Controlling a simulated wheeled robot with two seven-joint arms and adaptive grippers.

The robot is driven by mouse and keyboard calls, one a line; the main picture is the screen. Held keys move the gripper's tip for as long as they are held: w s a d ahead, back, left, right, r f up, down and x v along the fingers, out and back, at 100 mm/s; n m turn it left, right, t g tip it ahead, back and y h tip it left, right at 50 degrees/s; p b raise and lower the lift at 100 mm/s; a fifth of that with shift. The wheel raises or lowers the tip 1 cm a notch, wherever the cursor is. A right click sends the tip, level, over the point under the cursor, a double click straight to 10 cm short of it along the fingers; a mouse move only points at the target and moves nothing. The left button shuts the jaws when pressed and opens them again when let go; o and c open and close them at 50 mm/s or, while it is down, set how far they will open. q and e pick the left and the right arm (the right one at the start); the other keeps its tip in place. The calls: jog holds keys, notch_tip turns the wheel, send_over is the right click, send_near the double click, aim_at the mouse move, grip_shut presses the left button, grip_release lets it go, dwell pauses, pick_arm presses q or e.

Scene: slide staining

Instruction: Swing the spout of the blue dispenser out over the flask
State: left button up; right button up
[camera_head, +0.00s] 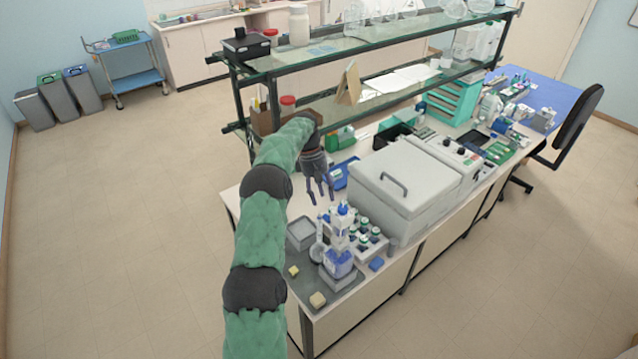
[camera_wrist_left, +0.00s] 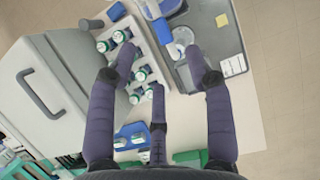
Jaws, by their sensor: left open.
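The blue dispenser (camera_head: 339,262) stands upright on a dark grey mat (camera_head: 345,294) at the near end of the bench, its top blue and white. My left gripper (camera_head: 320,198) is open and empty, fingers pointing down, above the bench behind the dispenser. My right gripper is not in view.
A rack of capped bottles (camera_head: 368,244) stands right of the dispenser, before a large grey lidded machine (camera_head: 405,185). A grey tray (camera_head: 301,233) lies left. A small yellow block (camera_head: 317,300) and a blue block (camera_head: 376,264) lie nearby. A glass shelf (camera_head: 360,60) rises behind.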

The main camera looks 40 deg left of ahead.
pick_arm(q)
jog(key=shift+v, duration=2.25)
